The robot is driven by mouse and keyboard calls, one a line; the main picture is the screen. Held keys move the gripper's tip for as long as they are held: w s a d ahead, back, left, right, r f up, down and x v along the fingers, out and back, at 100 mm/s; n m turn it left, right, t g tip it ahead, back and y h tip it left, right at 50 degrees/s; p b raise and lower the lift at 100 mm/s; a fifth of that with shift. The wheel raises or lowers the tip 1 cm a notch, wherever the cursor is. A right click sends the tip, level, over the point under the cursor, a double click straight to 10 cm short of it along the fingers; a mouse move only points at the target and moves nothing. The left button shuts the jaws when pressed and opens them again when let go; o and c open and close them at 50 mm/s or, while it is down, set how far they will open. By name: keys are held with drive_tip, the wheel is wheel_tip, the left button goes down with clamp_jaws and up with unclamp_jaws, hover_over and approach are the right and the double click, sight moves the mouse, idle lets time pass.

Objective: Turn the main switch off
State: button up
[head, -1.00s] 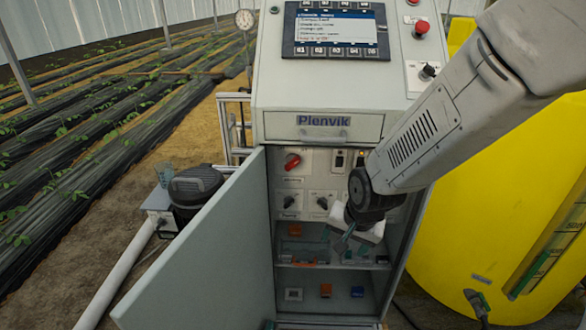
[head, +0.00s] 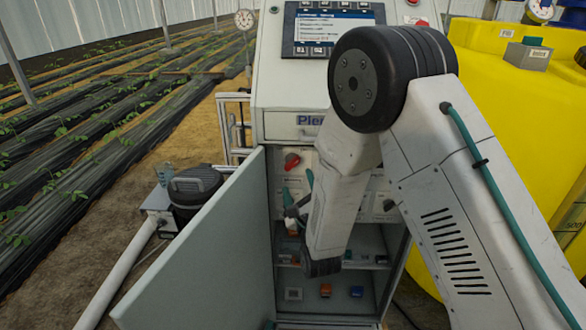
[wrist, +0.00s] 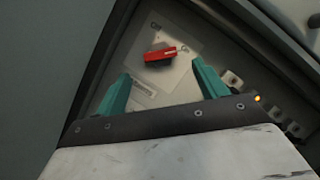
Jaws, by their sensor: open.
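The main switch is a red rotary knob (head: 292,161) on a light panel at the upper left inside the open cabinet. In the wrist view the red knob (wrist: 160,55) lies ahead of my gripper (wrist: 162,85), roughly between and beyond its two teal fingertips. The fingers are apart with nothing between them. In the head view my gripper (head: 297,190) is just below and right of the knob, partly hidden by my arm. No contact with the knob shows. A label plate sits under the knob; its lettering is too small to read.
The cabinet door (head: 205,255) stands open on the left. Shelves below the panel hold several small parts, including an orange one (head: 326,290) and a blue one (head: 357,291). A yellow tank (head: 505,110) stands to the right. A row of small switches (wrist: 232,79) lies right of the fingers.

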sight(292, 166)
drive_tip(key=x, duration=0.7)
drive_tip(key=shift+w, duration=0.1)
drive_tip(key=c, duration=1)
